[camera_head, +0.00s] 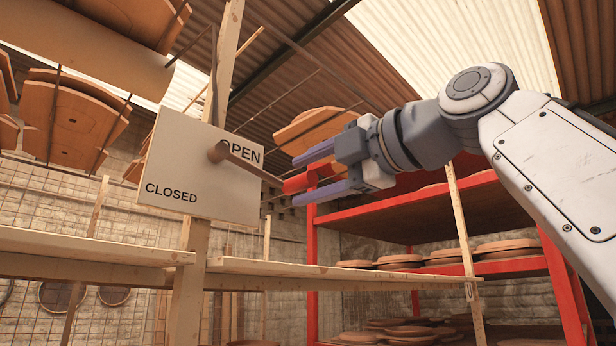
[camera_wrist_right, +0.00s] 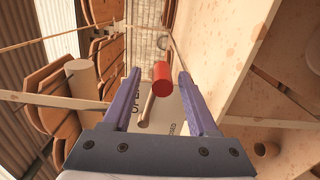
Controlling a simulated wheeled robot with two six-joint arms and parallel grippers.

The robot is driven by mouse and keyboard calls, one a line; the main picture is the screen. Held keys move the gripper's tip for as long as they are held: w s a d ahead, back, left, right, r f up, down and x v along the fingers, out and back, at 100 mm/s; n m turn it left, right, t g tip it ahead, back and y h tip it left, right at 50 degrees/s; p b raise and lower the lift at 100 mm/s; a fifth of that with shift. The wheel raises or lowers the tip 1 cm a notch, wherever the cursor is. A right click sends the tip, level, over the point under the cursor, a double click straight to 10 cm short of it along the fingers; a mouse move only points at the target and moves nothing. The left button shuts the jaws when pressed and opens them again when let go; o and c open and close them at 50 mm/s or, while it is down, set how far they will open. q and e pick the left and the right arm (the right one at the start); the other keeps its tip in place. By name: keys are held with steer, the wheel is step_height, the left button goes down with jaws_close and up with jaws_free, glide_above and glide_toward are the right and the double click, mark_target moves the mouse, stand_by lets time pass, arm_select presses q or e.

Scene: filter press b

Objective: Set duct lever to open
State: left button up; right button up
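The duct lever (camera_head: 250,169) is a brown rod pivoted on a white sign board (camera_head: 200,178) with a red cylindrical handle (camera_head: 298,183). The rod points right and slightly down from its pivot, below the OPEN label at the upper right. CLOSED is at the lower left. My right gripper (camera_head: 297,180) is open, its two purple-grey fingers above and below the red handle. In the right wrist view the red handle (camera_wrist_right: 161,79) sits between the fingertips, with gaps visible beside it. The OPEN label is partly hidden by the lever. My left gripper is not in view.
The board is fixed to a wooden post (camera_head: 190,285) with wooden rails (camera_head: 340,272) below. A red shelf rack (camera_head: 312,260) with round clay pieces stands behind my right arm. Curved tiles (camera_head: 70,117) hang at the upper left.

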steer(key=b+v, duration=0.1)
steer(key=v, duration=0.9)
steer(key=shift+d+b, duration=0.15)
steer(key=shift+b, duration=0.15)
steer(key=shift+s, duration=0.2)
stand_by(0.4)
